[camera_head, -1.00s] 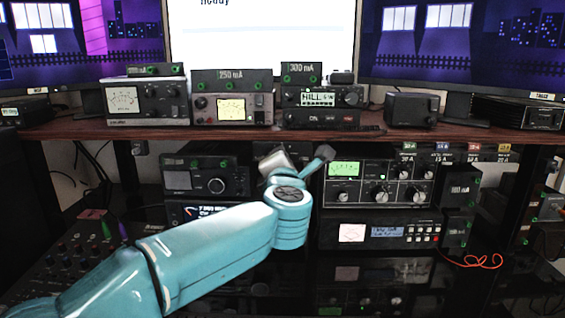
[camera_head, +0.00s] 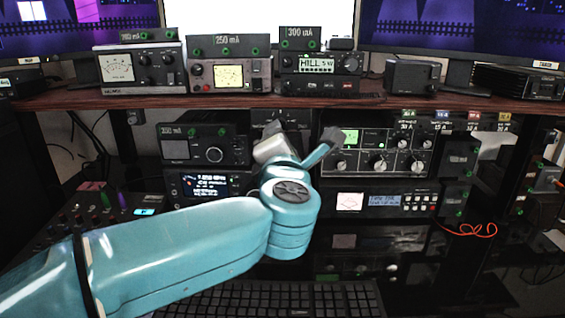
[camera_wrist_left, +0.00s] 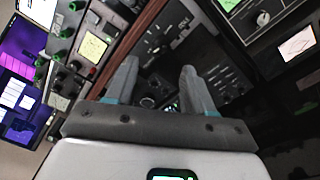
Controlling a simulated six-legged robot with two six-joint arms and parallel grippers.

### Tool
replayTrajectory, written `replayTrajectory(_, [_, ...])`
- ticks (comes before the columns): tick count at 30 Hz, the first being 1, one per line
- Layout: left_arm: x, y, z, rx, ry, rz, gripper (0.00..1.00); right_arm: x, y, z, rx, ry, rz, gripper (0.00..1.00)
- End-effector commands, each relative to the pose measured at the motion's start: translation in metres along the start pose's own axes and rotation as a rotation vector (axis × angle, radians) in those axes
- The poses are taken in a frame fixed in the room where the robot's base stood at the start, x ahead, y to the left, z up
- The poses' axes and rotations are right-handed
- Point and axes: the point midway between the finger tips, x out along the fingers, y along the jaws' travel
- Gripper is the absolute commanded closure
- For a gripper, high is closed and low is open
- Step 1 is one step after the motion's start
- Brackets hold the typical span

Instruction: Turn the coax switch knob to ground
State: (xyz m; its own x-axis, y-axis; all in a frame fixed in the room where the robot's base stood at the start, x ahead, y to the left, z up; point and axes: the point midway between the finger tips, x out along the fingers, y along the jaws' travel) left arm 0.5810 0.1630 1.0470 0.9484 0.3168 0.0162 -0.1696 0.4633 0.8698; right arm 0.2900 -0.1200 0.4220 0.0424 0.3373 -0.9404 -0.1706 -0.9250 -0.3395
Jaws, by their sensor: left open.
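My left gripper (camera_head: 305,131) reaches in from the left to the shelf space under the desk board, with its two fingers apart. In the left wrist view the open fingers (camera_wrist_left: 159,70) have nothing between them. A dark panel (camera_wrist_left: 165,55) with small dials lies beyond and between them. In the head view a dark unit (camera_head: 283,114) shows partly behind the fingers, just under the board; the arm hides much of it. I cannot make out which part is the coax switch knob or where it points. My right gripper is not in view.
A tuner (camera_head: 378,152) with several knobs stands close to the right of the gripper. A black radio (camera_head: 195,150) is to its left. The wooden board (camera_head: 190,103) runs above, carrying meters. A keyboard (camera_head: 285,299) lies below.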

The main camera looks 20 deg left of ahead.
Motion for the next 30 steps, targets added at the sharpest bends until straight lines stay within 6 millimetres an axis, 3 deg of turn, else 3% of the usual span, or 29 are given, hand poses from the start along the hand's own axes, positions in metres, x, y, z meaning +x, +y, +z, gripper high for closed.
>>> replayTrajectory(1, [-0.015, 0.001, 0.001, -0.002, -0.005, -0.001, 0.47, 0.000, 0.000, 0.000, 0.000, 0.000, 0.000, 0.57])
replayTrajectory(6, [-0.054, 0.001, 0.001, -0.001, -0.004, -0.001, 0.47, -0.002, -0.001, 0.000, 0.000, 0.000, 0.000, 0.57])
replayTrajectory(12, [-0.079, 0.001, 0.001, -0.001, -0.002, 0.000, 0.47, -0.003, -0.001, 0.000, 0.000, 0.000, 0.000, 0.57])
replayTrajectory(25, [-0.083, 0.004, 0.002, 0.000, 0.001, 0.000, 0.47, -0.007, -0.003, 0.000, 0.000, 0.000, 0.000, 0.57])
replayTrajectory(28, [-0.083, 0.026, 0.015, -0.001, 0.001, 0.001, 0.47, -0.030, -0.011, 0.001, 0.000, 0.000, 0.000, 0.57])
replayTrajectory(30, [-0.082, 0.051, 0.029, -0.001, 0.001, 0.001, 0.47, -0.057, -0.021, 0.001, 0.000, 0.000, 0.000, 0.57])
